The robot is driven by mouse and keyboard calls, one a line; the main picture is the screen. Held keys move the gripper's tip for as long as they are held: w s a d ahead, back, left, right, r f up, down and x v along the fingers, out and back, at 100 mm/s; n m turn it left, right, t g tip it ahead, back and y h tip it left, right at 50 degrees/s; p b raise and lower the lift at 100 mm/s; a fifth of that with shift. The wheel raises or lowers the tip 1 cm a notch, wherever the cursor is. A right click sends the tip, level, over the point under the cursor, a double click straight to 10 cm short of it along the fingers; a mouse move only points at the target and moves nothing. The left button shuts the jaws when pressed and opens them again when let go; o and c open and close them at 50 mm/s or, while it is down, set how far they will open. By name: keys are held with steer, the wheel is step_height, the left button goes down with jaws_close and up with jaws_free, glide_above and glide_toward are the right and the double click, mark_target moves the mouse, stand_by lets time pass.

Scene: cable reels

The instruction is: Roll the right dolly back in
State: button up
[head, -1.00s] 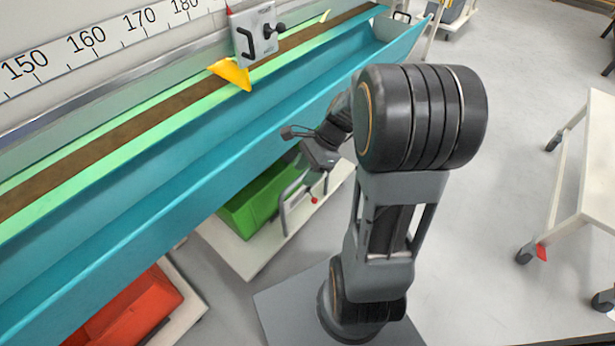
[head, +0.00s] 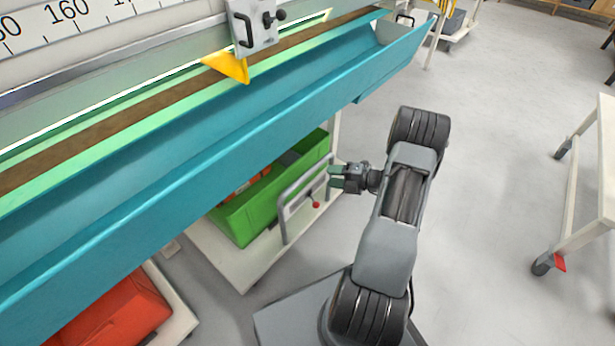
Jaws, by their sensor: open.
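The right dolly (head: 246,274) is a pale platform on the floor, partly under the teal trough. It carries a green crate (head: 240,222) with some orange and dark contents. A grey push handle (head: 303,200) with a red-tipped lever stands at its right end. My gripper (head: 340,179) is open, just right of the handle's upper part, with its fingers pointing left toward it. I cannot tell whether the fingers touch the handle. The dolly's far part is hidden by the trough.
The teal trough (head: 200,165) hangs over the dolly's back. A second dolly (head: 178,312) with a red crate (head: 115,315) is at the lower left. A white cart (head: 590,190) stands at the right. The floor (head: 490,120) between is clear.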

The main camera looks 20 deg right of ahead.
mark_target(311, 174)
steer(key=b+x, duration=0.2)
steer(key=x, duration=0.7)
steer(key=shift+a+f+b, duration=0.1)
steer(key=shift+a+b, duration=0.05)
steer(key=shift+b, duration=0.25)
jaws_close()
